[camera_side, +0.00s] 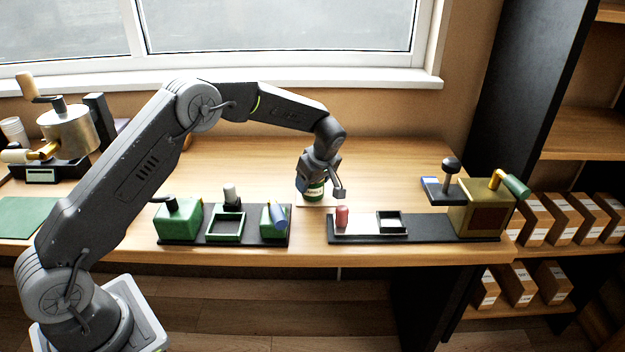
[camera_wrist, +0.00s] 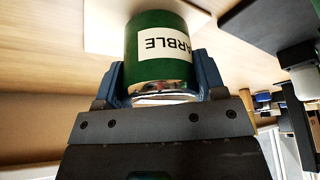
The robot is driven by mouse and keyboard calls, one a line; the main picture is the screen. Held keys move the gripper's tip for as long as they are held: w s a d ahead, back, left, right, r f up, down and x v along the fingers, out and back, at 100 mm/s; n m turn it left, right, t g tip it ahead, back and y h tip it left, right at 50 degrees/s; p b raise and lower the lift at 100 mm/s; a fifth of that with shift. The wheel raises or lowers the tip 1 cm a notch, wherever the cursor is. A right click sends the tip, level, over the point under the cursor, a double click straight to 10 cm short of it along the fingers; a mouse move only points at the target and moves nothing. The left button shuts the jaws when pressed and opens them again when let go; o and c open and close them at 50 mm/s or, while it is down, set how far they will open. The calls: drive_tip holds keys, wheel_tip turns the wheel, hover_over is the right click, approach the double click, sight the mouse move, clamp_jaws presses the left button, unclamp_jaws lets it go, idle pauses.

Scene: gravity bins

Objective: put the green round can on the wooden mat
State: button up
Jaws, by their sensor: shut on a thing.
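The green round can (camera_side: 315,195) is between the fingers of my gripper (camera_side: 319,187), near the middle of the table. In the wrist view the can (camera_wrist: 133,40) is green with a white label ending in "ARBLE" and a shiny metal rim. My blue fingers (camera_wrist: 160,80) are shut on its two sides. A pale wooden mat (camera_side: 326,203) lies beneath the can, and its pale surface also shows behind the can in the wrist view (camera_wrist: 103,32). I cannot tell whether the can touches the mat.
In front stand a dark tray with green fixtures (camera_side: 226,238) and a dark base with a red peg (camera_side: 342,216). A brass box with a green handle (camera_side: 478,217) is at the right, a crank machine (camera_side: 70,130) at the left. The table behind my gripper is clear.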

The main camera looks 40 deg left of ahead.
drive_tip(key=shift+f, duration=0.4)
drive_tip(key=o, duration=1.3)
drive_tip(key=shift+o, duration=0.2)
drive_tip(key=v, duration=1.3)
drive_tip(key=shift+d+r, duration=0.15)
drive_tip(key=shift+r, duration=0.25)
drive_tip(key=shift+s, duration=0.1)
